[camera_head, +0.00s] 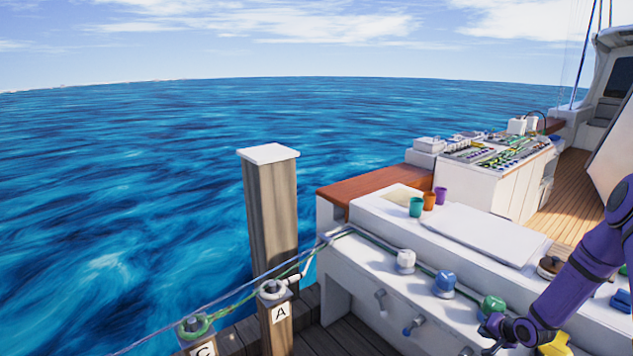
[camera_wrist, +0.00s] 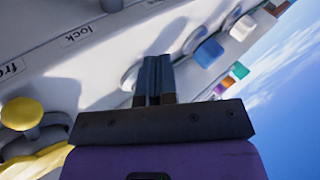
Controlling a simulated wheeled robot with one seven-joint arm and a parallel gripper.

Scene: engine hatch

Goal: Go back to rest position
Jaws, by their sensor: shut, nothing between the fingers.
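My gripper (camera_wrist: 153,80) is shut and empty in the wrist view, its two dark fingers together. It is close to the white panel (camera_wrist: 100,75), which carries the label "lock" and a partly cut-off label. A grey round part sits behind the fingertips; I cannot tell whether they touch it. In the head view my purple arm reaches in from the right, with its end low by the green knob (camera_head: 492,306). The fingers are hard to make out there.
A white knob (camera_head: 405,260) and a blue knob (camera_head: 444,283) line the bench. A yellow knob (camera_wrist: 22,113) is left of my gripper. Green (camera_head: 416,207), orange (camera_head: 429,201) and purple (camera_head: 440,195) cups stand behind. Wooden posts (camera_head: 270,205) stand at left.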

